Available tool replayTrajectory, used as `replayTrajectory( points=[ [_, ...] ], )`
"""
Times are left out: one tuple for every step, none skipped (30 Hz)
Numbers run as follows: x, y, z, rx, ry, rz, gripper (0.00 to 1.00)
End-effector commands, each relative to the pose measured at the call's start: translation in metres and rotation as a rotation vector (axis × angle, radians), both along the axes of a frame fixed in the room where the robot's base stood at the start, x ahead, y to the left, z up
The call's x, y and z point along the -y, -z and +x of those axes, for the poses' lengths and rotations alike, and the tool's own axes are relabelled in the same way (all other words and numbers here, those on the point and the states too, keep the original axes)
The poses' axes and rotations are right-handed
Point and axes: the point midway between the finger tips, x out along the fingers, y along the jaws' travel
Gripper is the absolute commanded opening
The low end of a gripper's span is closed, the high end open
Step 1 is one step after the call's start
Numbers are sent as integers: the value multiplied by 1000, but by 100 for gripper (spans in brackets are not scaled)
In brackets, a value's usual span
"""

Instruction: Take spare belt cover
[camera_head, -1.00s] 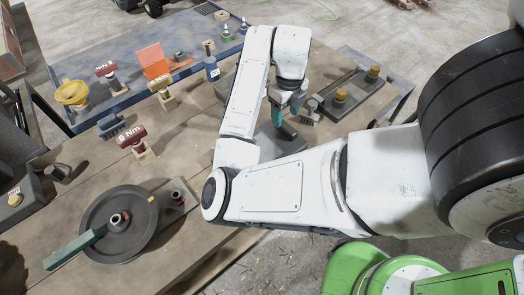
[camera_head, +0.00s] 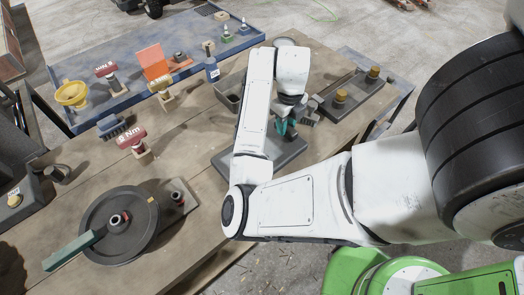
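A flat dark grey plate (camera_head: 222,161) lies on the wooden bench, partly hidden behind my arm. No label shows, and I cannot tell if it is the spare belt cover. My gripper (camera_head: 286,127), with teal fingers, points down over the plate's far part. The fingers are small and partly hidden by the wrist, so I cannot tell their gap or whether they touch anything. A small grey ribbed piece (camera_head: 309,113) lies just right of the fingers.
A dark pulley wheel (camera_head: 119,223) with a green handle sits front left. Red-labelled tools (camera_head: 131,137) stand on the bench. A blue tray (camera_head: 136,93) at the back holds several items. A grey block with brass knobs (camera_head: 347,97) is at right. Bare wood shows at middle left.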

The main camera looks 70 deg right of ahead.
Motion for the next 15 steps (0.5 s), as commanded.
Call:
replayTrajectory(
  points=[
    [0,0,0,0,0,0,24],
    [0,0,0,0,0,0,22],
    [0,0,0,0,0,0,18],
    [0,0,0,0,0,0,15],
    [0,0,0,0,0,0,12],
    [0,0,0,0,0,0,8],
    [0,0,0,0,0,0,5],
    [0,0,0,0,0,0,2],
    [0,0,0,0,0,0,0],
    [0,0,0,0,0,0,0],
    [0,0,0,0,0,0,0],
    [0,0,0,0,0,0,0],
    [0,0,0,0,0,0,0],
    [0,0,0,0,0,0,0],
    [0,0,0,0,0,0,0]
  ],
)
